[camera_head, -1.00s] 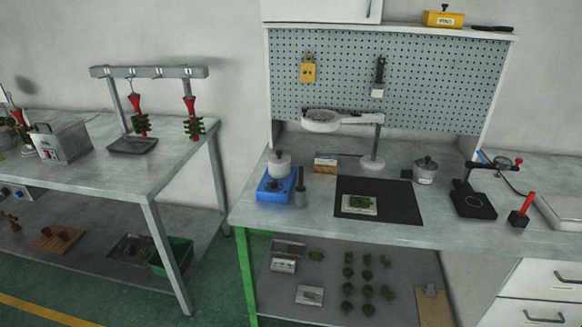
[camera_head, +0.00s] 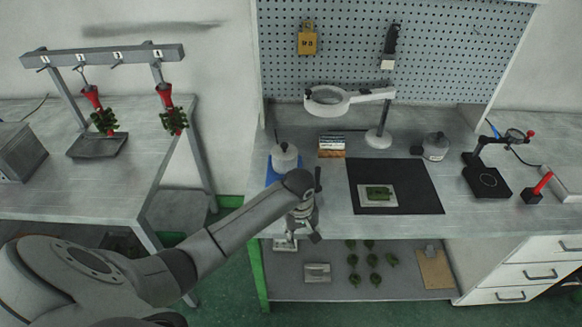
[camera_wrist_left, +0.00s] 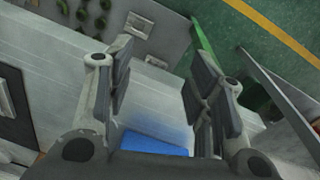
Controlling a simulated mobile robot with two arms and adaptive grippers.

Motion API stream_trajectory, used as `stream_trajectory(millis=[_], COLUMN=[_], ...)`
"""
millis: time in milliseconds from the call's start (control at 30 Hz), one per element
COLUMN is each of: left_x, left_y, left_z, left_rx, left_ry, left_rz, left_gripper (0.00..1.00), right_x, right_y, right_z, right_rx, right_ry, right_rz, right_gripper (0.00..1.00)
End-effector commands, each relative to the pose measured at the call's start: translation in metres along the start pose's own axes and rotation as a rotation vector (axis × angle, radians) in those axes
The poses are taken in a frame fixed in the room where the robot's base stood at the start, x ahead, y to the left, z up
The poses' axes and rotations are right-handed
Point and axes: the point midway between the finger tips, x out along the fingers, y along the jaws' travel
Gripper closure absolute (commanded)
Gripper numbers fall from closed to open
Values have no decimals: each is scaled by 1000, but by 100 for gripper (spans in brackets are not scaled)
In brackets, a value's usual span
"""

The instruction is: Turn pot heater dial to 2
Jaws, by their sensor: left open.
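The pot heater (camera_head: 271,171) is a blue box with a grey lidded pot (camera_head: 285,156) on it, at the left of the workbench. My left arm hides much of the heater in the head view. Its dial cannot be made out. My left gripper (camera_head: 304,235) is open, pointing down at the bench's front edge, in front of and slightly right of the heater. In the left wrist view my open fingers (camera_wrist_left: 158,70) have nothing between them but bench top, and a blue piece of the heater (camera_wrist_left: 155,144) shows near the bottom. My right gripper is not in view.
A black mat (camera_head: 420,200), a magnifier lamp (camera_head: 335,100) and a small lidded pot (camera_head: 435,146) are on the bench. A lower shelf (camera_head: 335,290) holds several green pieces. A second table (camera_head: 60,205) stands left, across a gap.

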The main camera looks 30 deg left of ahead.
Motion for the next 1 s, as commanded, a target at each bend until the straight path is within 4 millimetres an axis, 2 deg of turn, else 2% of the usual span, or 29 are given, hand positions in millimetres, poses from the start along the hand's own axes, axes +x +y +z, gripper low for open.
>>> stream_trajectory(millis=[200, 367, 467, 700, 833, 1000], left_x=[-12, -29, -46, -106, -129, -134], left_y=[2, 3, 2, -4, -9, -12], left_z=[-34, -62, -85, -152, -172, -179], left_rx=[-143, -277, -388, -765, -906, -967], left_ry=[2, 5, 8, 11, 5, -1], left_rz=[-30, -48, -62, -86, -90, -93], left_gripper=[51, 51, 51, 51, 51, 51], right_x=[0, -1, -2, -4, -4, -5], right_y=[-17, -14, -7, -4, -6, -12], right_z=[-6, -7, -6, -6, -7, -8], right_rx=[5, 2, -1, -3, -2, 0], right_ry=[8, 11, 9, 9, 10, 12], right_rz=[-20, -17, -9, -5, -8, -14], right_gripper=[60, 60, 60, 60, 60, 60])
